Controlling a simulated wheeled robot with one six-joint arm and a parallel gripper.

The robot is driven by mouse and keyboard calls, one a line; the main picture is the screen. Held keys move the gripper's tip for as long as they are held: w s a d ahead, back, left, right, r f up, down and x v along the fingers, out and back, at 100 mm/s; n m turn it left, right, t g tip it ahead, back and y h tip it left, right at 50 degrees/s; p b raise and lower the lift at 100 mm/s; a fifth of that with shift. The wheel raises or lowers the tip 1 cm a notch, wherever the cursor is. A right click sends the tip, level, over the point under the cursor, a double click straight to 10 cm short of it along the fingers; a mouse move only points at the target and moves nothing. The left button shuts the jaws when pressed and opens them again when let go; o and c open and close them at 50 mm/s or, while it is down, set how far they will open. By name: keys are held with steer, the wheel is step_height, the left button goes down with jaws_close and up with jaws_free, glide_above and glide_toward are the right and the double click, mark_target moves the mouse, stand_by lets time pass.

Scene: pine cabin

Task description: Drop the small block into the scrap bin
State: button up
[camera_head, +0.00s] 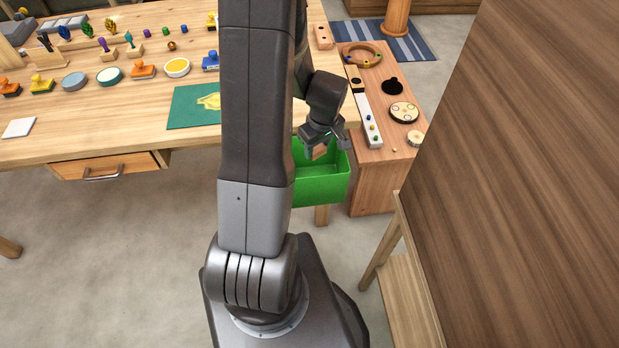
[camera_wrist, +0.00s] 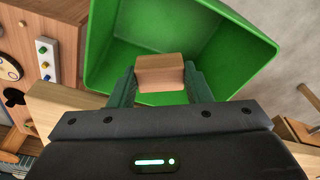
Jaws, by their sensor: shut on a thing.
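The small block (camera_wrist: 160,72) is plain reddish-brown wood. In the wrist view it sits between the two fingertips of my gripper (camera_wrist: 161,82), which is shut on it. The green scrap bin (camera_wrist: 110,45) opens behind and beyond the block in that view. In the head view my gripper (camera_head: 324,147) points down over the opening of the bin (camera_head: 320,190), with the block (camera_head: 320,152) at its tips. How far the block is above the bin floor is hard to tell. My arm hides the bin's left side in the head view.
The bin is at the edge of a wooden workbench (camera_head: 130,130) holding stamps and ink pads, with a green mat (camera_head: 190,108). A wooden cabinet (camera_head: 385,165) with small items stands to the right. A large brown wooden panel (camera_head: 530,180) fills the far right.

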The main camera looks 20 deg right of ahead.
steer(key=o, duration=1)
steer(key=shift+o, duration=0.2)
step_height(320, 180, up, 14)
steer(key=s, duration=0.2)
steer(key=shift+d+f, duration=0.2)
steer(key=shift+d, duration=0.1)
steer(key=f, duration=0.4)
steer(key=w+f, duration=0.1)
steer(key=f, duration=0.4)
steer(key=w+f, duration=0.1)
steer(key=f, duration=0.3)
steer(key=shift+a+f, duration=0.3)
steer(key=shift+f, duration=0.1)
steer(key=shift+w+r+p, duration=0.1)
steer(key=shift+r+p, duration=0.4)
steer(key=shift+r, duration=0.9)
